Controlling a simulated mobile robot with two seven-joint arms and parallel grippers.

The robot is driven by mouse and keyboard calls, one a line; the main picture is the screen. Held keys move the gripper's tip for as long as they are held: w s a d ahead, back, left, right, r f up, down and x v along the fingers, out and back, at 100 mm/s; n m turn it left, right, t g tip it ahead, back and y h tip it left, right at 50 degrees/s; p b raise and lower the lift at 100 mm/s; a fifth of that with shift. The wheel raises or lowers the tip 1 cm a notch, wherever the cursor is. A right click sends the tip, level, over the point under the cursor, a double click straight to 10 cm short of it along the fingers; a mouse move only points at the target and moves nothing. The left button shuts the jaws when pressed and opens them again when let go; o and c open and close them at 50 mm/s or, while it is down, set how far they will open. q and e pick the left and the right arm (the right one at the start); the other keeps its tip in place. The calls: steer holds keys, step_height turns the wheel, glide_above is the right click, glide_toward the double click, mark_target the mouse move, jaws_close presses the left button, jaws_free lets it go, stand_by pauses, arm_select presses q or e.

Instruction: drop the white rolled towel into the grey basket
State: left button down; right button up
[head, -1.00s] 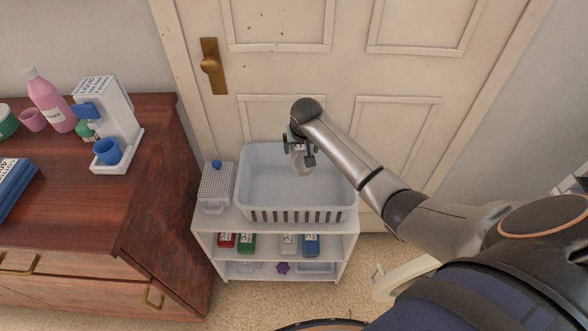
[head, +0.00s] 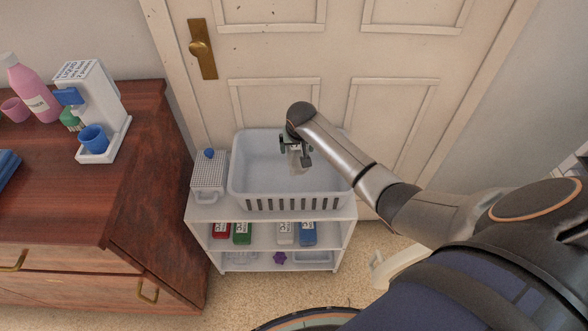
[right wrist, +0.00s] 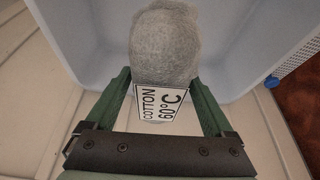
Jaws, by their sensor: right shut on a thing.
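The grey basket (head: 250,178) is a pale, open-topped tub with a slotted front, standing on top of a small white shelf unit. Its inside wall also shows in the right wrist view (right wrist: 75,35). My right gripper (head: 296,151) is over the basket's opening, pointing down. It is shut on the white rolled towel (right wrist: 165,45), which has a fuzzy greyish roll and a tag reading "COTTON 60°C". In the head view the towel (head: 299,163) hangs small below the fingers, within the basket's outline. My left gripper is not in view.
A white perforated box (head: 208,178) with a blue knob stands left of the basket. The shelf unit (head: 205,213) holds several coloured containers below. A wooden dresser (head: 130,190) with a dispenser (head: 92,95) and a blue cup (head: 93,138) is at left. A door (head: 300,55) stands behind.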

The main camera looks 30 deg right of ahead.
steer(key=shift+r, duration=0.1)
steer(key=o, duration=1.3)
steer(key=shift+c, duration=0.2)
steer(key=p+v, duration=0.2)
steer(key=v, duration=1)
steer(key=shift+s+r, duration=0.1)
steer(key=shift+r, duration=0.15)
steer(key=s+a+f+n+t+y, duration=0.1)
steer(key=s+a+f+n, duration=0.3)
steer(key=f, duration=0.5)
steer(key=s+a+f+n+t+y, duration=0.1)
steer(key=s+a+f+t, duration=0.1)
steer(key=s+a, duration=0.3)
steer(key=s+a+f+n+t+y, duration=0.2)
steer(key=s+a+f, duration=0.2)
steer(key=s, duration=0.9)
steer(key=shift+s+a+n+y, duration=0.25)
steer(key=shift+a+n+y, duration=0.05)
steer(key=shift+a, duration=0.7)
